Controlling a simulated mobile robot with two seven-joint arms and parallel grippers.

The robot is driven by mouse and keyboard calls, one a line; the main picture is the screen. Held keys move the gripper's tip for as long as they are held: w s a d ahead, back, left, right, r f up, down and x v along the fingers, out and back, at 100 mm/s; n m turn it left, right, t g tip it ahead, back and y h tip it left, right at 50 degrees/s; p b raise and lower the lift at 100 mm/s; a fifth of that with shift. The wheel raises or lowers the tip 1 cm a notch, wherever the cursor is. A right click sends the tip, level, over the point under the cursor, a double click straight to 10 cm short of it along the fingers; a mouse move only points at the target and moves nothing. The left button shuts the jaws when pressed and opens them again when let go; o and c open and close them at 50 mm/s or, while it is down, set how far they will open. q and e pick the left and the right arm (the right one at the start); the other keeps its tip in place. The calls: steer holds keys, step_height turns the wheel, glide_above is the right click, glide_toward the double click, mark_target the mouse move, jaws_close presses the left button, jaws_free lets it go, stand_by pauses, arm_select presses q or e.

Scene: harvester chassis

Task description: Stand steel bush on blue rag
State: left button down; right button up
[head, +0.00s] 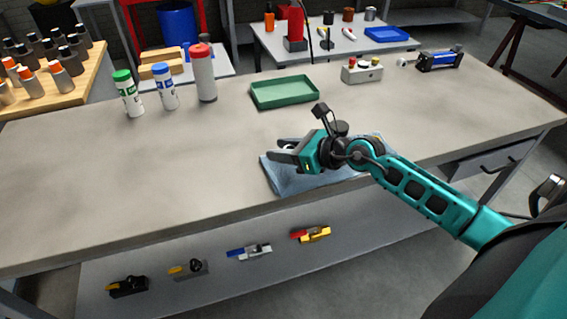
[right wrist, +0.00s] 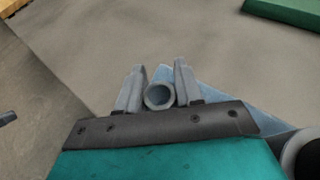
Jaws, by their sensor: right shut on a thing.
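The blue rag (head: 287,183) lies near the front edge of the grey bench, partly hidden under my right arm. My right gripper (head: 283,152) is over the rag's left part, its fingers pointing left. In the right wrist view, the fingers (right wrist: 159,78) are shut on the steel bush (right wrist: 160,107), a short grey tube with its open end facing the camera. The rag (right wrist: 210,90) shows behind and to the right of the fingers. I cannot tell whether the bush touches the rag. My left gripper is not in view.
A green tray (head: 284,92) lies behind the rag. Several capped bottles, such as the red-capped one (head: 204,78), stand to its left. A button box (head: 362,72) and a blue-black device (head: 438,61) are at the back right. The bench's left front is clear.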

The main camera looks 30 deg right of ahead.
mark_target(283, 171)
step_height(283, 171, down, 4)
steer(key=shift+r+b, duration=0.1)
steer(key=shift+b, duration=0.5)
